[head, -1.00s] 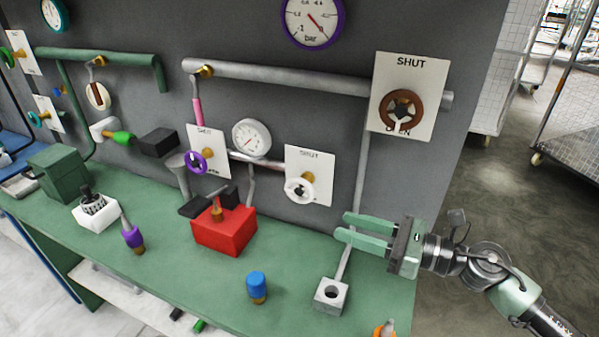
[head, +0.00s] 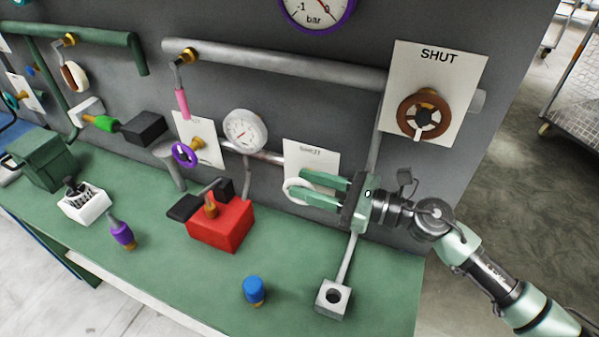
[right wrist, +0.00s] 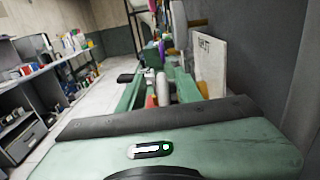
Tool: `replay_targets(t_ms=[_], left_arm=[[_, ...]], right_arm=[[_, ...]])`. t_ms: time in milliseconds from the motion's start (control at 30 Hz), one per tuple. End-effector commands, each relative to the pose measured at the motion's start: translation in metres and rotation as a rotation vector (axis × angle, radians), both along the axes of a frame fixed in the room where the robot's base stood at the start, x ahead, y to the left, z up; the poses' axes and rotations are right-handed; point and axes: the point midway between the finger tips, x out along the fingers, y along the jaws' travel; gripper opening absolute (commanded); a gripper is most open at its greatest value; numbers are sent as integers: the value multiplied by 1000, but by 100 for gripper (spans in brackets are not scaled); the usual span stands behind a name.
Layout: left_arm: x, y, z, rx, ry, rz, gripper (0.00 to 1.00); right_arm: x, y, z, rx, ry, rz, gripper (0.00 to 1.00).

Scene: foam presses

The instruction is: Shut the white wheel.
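The white wheel (head: 291,194) is mounted low on a white plate (head: 314,157) marked SHUT, on the grey panel. My right gripper (head: 302,186) is open, its two green fingers pointing left at the wheel and covering part of it in the head view. I cannot tell whether the fingers touch the wheel or stand in front of it. The wheel's pointer is hidden. In the right wrist view the gripper's green body (right wrist: 165,140) fills the bottom, with a lettered white plate (right wrist: 209,62) to the right. My left gripper is not in view.
A brown wheel (head: 423,115) on its own SHUT plate is above and right. A gauge (head: 245,130) and a purple wheel (head: 184,154) are to the left. A red box (head: 222,225), blue knob (head: 254,291) and grey socket block (head: 333,298) are on the green bench (head: 180,270).

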Motion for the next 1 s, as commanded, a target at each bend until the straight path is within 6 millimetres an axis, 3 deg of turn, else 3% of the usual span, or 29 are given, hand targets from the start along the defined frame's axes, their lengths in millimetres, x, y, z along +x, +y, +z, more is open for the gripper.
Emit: replay_targets(t_ms=[200, 467, 600, 833, 1000], left_arm=[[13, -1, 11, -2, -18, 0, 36], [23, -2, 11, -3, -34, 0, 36], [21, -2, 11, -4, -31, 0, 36], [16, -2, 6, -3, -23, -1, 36], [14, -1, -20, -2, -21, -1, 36]], right_arm=[[8, 17, 1, 1, 1, -1, 35], [8, 18, -1, 0, 0, -2, 35], [8, 18, -1, 0, 0, -2, 0], [8, 18, -2, 5, -2, -2, 0], [8, 18, -9, 42, -17, -3, 0]])
